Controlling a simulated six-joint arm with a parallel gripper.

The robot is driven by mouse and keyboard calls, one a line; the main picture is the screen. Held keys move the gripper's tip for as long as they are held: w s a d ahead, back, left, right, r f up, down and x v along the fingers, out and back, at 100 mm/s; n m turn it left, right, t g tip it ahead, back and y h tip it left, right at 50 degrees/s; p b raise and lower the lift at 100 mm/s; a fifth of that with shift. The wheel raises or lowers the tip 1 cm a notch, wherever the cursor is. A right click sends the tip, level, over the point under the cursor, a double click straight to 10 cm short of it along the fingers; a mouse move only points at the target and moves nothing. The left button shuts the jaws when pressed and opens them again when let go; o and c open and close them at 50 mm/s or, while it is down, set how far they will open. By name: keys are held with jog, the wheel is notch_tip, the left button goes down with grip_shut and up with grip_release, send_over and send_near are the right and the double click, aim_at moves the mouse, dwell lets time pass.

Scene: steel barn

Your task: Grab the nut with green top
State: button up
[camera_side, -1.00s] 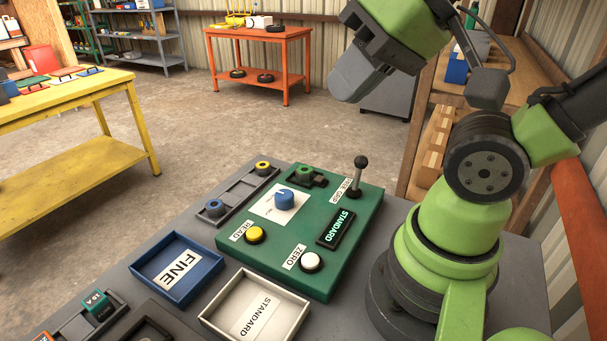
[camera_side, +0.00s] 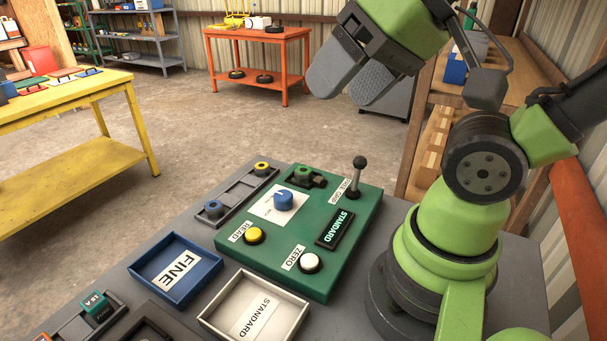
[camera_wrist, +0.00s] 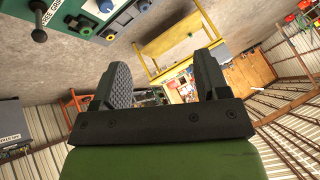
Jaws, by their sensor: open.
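The nut with the green top (camera_side: 304,173) sits in a small black holder on the far edge of the green panel (camera_side: 345,240). It also shows at the top of the wrist view (camera_wrist: 105,6). A nut with a yellow top (camera_side: 262,167) and a nut with a blue top (camera_side: 215,207) sit in a grey rack to its left. My gripper (camera_side: 345,92) is open and empty, high above the table and well clear of the green-topped nut. Both fingers (camera_wrist: 162,66) show spread apart in the wrist view.
A black-knobbed lever (camera_side: 360,165) stands upright just right of the nut's holder. The panel also carries a blue knob (camera_side: 284,199), a yellow button (camera_side: 254,235) and a white button (camera_side: 310,262). A blue FINE tray (camera_side: 213,263) and white STANDARD tray (camera_side: 297,318) sit in front.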

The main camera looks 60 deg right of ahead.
jog(key=w+d+f+n+g+h, duration=0.1)
jog(key=w+d+n+g, duration=0.2)
jog(key=w, duration=0.5)
jog(key=n+g+h, duration=0.1)
jog(key=n+g, duration=0.3)
jog(key=n, duration=0.3)
send_over(301, 170)
notch_tip(301, 170, down, 17)
jog(key=f, duration=0.3)
jog(key=shift+s+a+f, duration=0.1)
jog(key=shift+s, duration=0.3)
jog(key=f, duration=0.6)
jog(key=shift+w, duration=0.35)
jog(key=shift+r, duration=0.15)
jog(key=c, duration=1.1)
